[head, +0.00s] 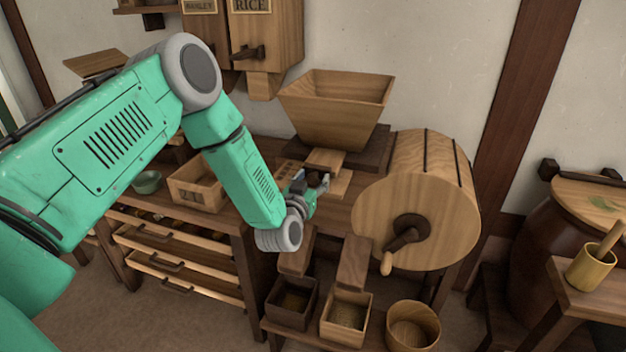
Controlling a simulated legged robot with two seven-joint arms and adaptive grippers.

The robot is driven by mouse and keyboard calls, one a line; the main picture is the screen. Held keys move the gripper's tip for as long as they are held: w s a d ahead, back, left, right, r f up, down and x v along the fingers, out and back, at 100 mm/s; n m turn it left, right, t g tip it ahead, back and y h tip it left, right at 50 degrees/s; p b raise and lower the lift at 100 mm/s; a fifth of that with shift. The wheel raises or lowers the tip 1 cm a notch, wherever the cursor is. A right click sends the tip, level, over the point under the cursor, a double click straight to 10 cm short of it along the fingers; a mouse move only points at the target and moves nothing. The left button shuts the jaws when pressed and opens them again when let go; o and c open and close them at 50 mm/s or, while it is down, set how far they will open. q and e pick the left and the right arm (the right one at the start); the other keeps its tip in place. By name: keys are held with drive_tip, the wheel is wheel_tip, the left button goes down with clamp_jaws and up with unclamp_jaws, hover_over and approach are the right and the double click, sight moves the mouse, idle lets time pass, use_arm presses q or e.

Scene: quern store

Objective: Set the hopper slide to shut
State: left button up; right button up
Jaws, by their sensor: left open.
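The wooden hopper (337,112), a wide-topped funnel box, stands on the machine beside the large round drum. Below the hopper's front a light wooden board (325,158) sticks out toward me. It looks like the slide, but how far it is pulled out is hard to tell. My left gripper (323,182) is open just below and in front of this board, with its fingers close to the board's front end. Whether they touch it cannot be told. My right gripper is not in view.
The drum (425,195) with its dark crank (405,238) stands right of the hopper. Two chutes lead down to small boxes (345,318) and a round tub (412,325) stands beside them. A wooden box (197,188) and green bowl (147,182) sit left. A wall bin labelled RICE (275,35) hangs above.

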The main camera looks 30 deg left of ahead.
use_arm(q)
clamp_jaws()
drive_tip(key=shift+w+a+r+b, duration=0.15)
drive_tip(key=shift+w+b, duration=0.15)
drive_tip(key=shift+w, duration=0.4)
unclamp_jaws()
drive_tip(key=shift+w, duration=0.1)
drive_tip(key=shift+a, duration=0.1)
drive_tip(key=v, duration=1.2)
drive_tip(key=shift+f, duration=0.3)
